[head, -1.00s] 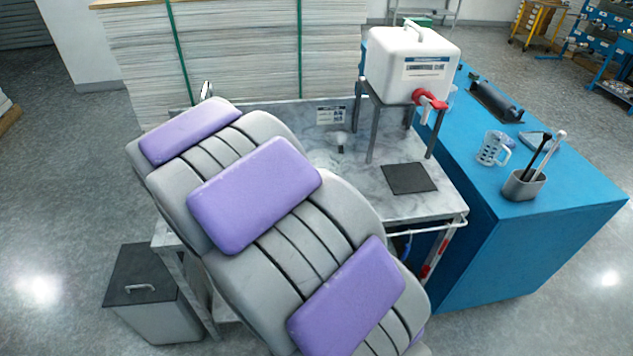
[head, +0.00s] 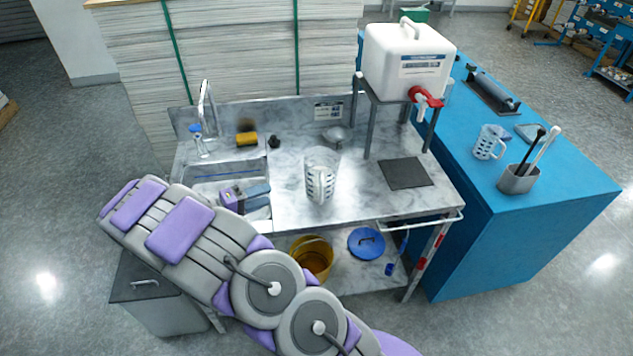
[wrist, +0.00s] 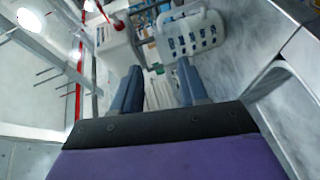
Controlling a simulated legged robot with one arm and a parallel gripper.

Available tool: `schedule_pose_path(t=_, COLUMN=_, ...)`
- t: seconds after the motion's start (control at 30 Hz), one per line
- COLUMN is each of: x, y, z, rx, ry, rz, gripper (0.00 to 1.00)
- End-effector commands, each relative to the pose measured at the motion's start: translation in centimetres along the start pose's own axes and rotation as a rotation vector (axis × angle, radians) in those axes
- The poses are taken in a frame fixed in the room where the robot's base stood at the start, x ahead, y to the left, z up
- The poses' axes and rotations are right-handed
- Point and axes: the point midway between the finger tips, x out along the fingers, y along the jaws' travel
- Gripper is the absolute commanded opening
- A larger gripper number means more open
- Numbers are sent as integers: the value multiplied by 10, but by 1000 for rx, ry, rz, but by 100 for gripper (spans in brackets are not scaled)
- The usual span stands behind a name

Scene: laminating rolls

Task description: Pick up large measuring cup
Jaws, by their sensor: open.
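The large clear measuring cup (head: 321,176) stands upright on the marble-patterned sink counter (head: 340,205), right of the sink, in the head view. It also shows in the wrist view (wrist: 188,36), at the top, beyond and slightly right of my fingers. My gripper (head: 264,193) is over the right part of the sink, left of the cup and apart from it. In the wrist view my gripper (wrist: 157,82) is open, its two fingers spread with nothing between them. A smaller measuring cup (head: 488,143) stands on the blue table at right.
The sink (head: 205,168) has a faucet (head: 205,105) behind it. A yellow sponge (head: 246,139) and a small metal bowl (head: 336,135) lie behind the cup. A white water container (head: 405,60) on a stand and a dark mat (head: 405,173) are to its right.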

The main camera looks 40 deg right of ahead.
Motion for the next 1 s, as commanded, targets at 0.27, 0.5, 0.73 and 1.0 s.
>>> schedule_pose_path(t=0.27, x=39, y=-2, z=2, rx=1, ry=-3, rz=10, gripper=43)
schedule_pose_path(t=0.5, x=81, y=-2, z=2, rx=0, ry=-1, rz=12, gripper=43)
schedule_pose_path(t=0.73, x=114, y=-1, z=1, rx=-1, ry=-1, rz=7, gripper=43)
schedule_pose_path(t=1.0, x=136, y=-4, z=5, rx=1, ry=-2, rz=8, gripper=43)
